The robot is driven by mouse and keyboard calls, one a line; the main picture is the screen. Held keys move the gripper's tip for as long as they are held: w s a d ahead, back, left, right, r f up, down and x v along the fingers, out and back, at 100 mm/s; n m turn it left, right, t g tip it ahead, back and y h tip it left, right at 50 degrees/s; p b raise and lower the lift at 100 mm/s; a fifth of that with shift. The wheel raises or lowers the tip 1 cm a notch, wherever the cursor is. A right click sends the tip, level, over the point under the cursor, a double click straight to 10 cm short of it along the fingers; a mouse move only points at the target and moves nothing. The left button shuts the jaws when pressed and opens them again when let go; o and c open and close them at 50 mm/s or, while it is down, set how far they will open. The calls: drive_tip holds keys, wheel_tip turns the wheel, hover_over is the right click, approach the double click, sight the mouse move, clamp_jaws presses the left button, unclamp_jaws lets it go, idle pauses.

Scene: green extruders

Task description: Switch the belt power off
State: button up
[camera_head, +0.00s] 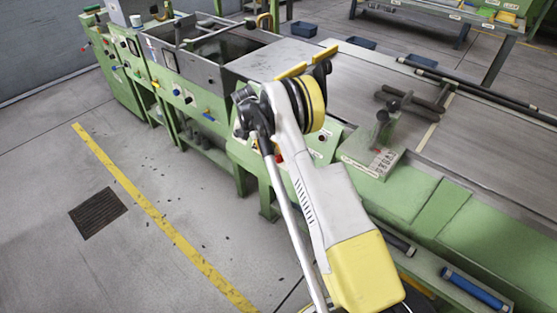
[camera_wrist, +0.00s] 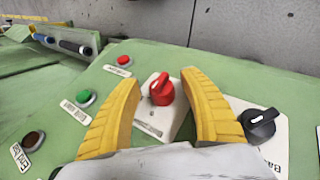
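A green control panel (camera_wrist: 105,85) fills much of the wrist view. A red rotary knob (camera_wrist: 161,90) on a white plate (camera_wrist: 158,122) sits between the two yellow fingers of my gripper (camera_wrist: 160,82). The fingers are apart, one on each side of the knob, and hold nothing; I cannot tell how far above the panel they are. A black rotary knob (camera_wrist: 258,126) on another white plate, lettered "Ba" at the cut edge, lies right of the right finger. The labels are too small to tell which control is the belt power.
A red button (camera_wrist: 124,60), a green button (camera_wrist: 86,97) and a dark brown button (camera_wrist: 33,139) sit left of the fingers. In the head view, the long green machine (camera_head: 200,95) runs behind my arm. The floor (camera_head: 150,160) on its near side is clear.

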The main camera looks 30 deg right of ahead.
drive_tip(key=shift+r, duration=0.1)
drive_tip(key=v, duration=1.2)
drive_tip(key=s+a+r+n+t+y, duration=0.1)
drive_tip(key=s+a+r+n+t, duration=0.25)
drive_tip(key=s+r, duration=0.45)
drive_tip(key=s+a+r+n+t, duration=0.2)
drive_tip(key=s+a+r+t, duration=0.15)
drive_tip(key=r, duration=0.85)
drive_tip(key=s+a+f+n+t, duration=0.1)
drive_tip(key=s+a+t, duration=0.1)
drive_tip(key=s, duration=0.5)
drive_tip(key=s+a+f+n+t+y, duration=0.1)
drive_tip(key=s+a+n, duration=0.1)
drive_tip(key=s, duration=0.5)
drive_tip(key=s+a+f+n+t+y, duration=0.1)
drive_tip(key=s+a+n+t, duration=0.1)
drive_tip(key=s+a, duration=0.2)
drive_tip(key=s, duration=0.3)
drive_tip(key=shift+f+t, duration=0.3)
